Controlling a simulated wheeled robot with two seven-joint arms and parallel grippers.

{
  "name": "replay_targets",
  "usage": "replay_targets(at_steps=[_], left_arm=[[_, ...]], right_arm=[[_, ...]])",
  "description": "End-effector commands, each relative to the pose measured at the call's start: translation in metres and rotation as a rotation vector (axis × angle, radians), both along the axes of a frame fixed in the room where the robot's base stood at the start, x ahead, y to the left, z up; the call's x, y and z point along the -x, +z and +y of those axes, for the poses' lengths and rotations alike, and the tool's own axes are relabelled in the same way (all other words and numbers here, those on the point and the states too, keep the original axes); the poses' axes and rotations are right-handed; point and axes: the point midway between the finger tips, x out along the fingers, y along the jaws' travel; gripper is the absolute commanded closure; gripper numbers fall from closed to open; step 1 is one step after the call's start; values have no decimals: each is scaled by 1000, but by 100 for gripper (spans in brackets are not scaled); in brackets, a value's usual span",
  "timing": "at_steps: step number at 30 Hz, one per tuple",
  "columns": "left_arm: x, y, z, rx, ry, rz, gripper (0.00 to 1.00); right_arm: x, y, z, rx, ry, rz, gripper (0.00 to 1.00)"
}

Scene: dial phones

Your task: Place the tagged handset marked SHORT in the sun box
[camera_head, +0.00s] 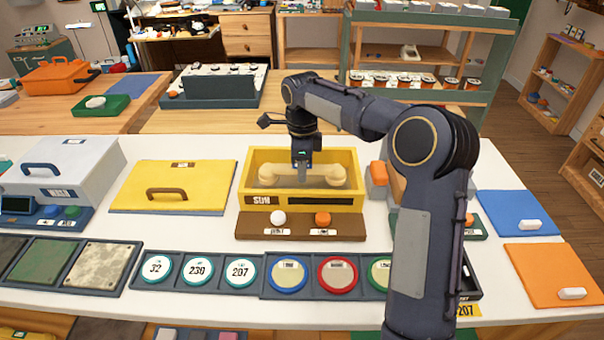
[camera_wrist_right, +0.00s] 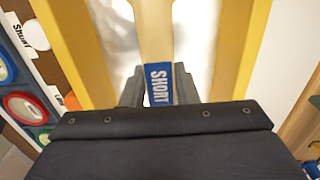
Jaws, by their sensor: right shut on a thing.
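The sun box (camera_head: 252,188) is a yellow open box with a SUN label on its front, at the middle of the white table. A cream handset (camera_head: 336,176) lies across the inside of the box, between its walls. My right gripper (camera_head: 302,168) reaches down into the box and is shut on the handset's middle. In the right wrist view the handset (camera_wrist_right: 153,30) carries a blue tag (camera_wrist_right: 159,84) reading SHORT, between the fingers. Whether the handset touches the box floor cannot be told. My left gripper is not in view.
A brown strip (camera_head: 300,232) with a white and an orange knob lies before the box. A yellow lid (camera_head: 200,185) with a brown handle lies at left. Round labelled discs (camera_head: 198,271) sit in trays in front. Blue (camera_head: 515,212) and orange (camera_head: 545,272) mats lie right.

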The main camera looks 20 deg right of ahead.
Motion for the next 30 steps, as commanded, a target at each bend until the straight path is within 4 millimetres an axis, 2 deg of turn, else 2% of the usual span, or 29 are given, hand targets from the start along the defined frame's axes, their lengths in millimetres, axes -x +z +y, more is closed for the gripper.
replay_targets(at_steps=[1,3,14,15,19,30], left_arm=[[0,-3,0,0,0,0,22],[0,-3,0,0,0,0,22],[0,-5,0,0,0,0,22],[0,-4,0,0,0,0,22],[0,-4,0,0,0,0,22],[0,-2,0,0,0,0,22]], right_arm=[[1,-10,0,0,0,2,100],[0,-17,0,0,0,1,100],[0,-21,1,0,0,-1,100],[0,-21,1,0,0,0,69],[0,-21,1,0,0,0,52],[0,-14,1,0,0,-2,51]])
